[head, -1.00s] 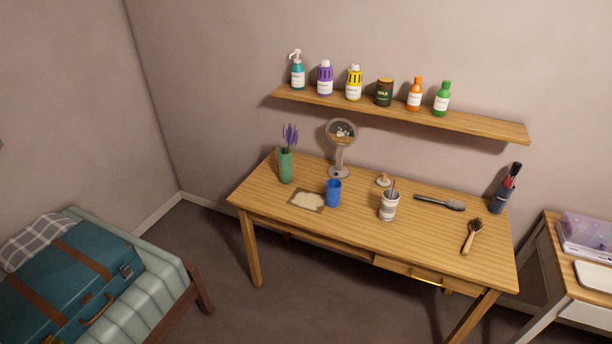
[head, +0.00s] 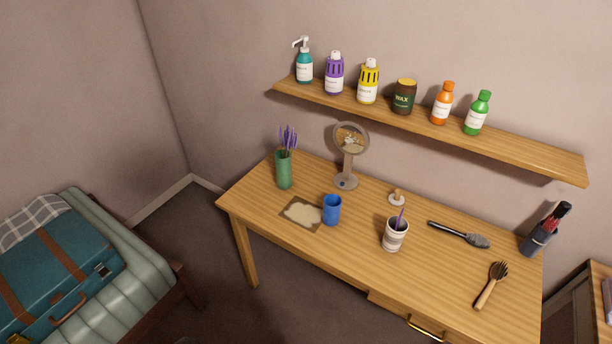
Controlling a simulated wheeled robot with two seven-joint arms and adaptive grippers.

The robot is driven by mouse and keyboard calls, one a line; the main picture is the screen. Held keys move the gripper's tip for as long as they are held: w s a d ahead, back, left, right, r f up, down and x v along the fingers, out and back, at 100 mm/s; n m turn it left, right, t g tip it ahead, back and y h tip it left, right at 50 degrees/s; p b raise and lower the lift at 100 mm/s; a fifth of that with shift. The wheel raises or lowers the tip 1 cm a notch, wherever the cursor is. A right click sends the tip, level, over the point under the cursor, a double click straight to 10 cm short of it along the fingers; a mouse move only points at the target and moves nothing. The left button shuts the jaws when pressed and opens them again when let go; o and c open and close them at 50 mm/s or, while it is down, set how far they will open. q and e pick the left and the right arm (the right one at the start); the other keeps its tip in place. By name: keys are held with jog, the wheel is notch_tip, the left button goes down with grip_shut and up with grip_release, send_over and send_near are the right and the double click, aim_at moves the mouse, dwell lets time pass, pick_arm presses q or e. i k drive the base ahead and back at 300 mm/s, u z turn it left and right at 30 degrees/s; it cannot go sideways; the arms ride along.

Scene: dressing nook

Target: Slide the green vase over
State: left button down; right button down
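The green vase (head: 284,171) stands upright near the back left corner of the wooden table (head: 330,265), with purple flowers (head: 288,138) in it. The round mirror (head: 350,142) on its stand is to its right. A flat tan card or mat (head: 286,219) lies in front of it, and a blue cup (head: 331,211) stands to the front right. Neither of my grippers is in the head view.
A shelf (head: 530,157) with several bottles hangs above. A bed with a teal suitcase (head: 85,250) is at left.

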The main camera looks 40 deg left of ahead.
aim_at(283, 167)
jog(key=u, duration=0.2)
jog(key=i, duration=0.85)
jog(key=u, duration=0.45)
